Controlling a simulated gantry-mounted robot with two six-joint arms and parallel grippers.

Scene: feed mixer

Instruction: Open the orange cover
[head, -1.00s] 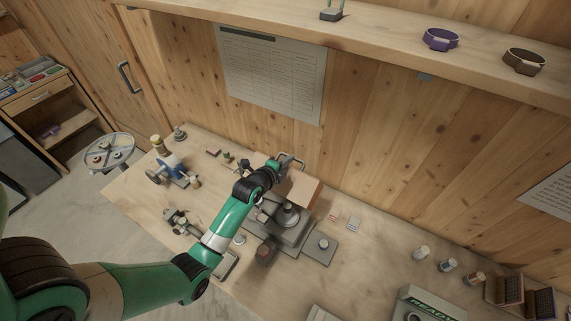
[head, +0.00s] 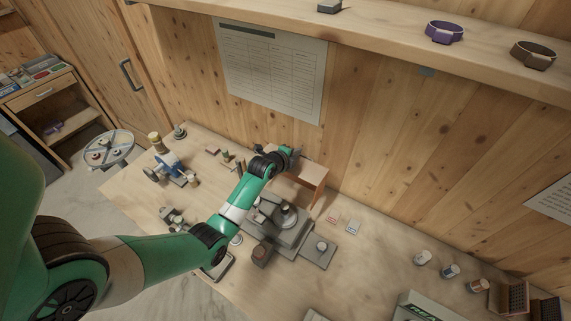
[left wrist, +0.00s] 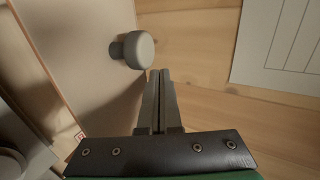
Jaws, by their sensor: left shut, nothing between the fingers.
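The orange cover (head: 310,174) is a tan-orange panel standing raised above the grey machine (head: 275,228), near the back wall. In the left wrist view the cover (left wrist: 80,60) fills the left side, with a thin orange edge. A round grey knob (left wrist: 138,49) sticks out from it. My left gripper (head: 292,153) is at the cover's upper left edge in the head view. In the left wrist view its fingers (left wrist: 159,74) are shut together and empty, just below and right of the knob. Whether they touch the cover is unclear. My right gripper is not in view.
A blue device (head: 168,168) and small jars stand on the bench's left. Several cans (head: 450,270) are at the right. A shelf (head: 390,45) runs overhead, and a paper sheet (head: 270,70) hangs on the wall close behind. The bench's middle right is mostly clear.

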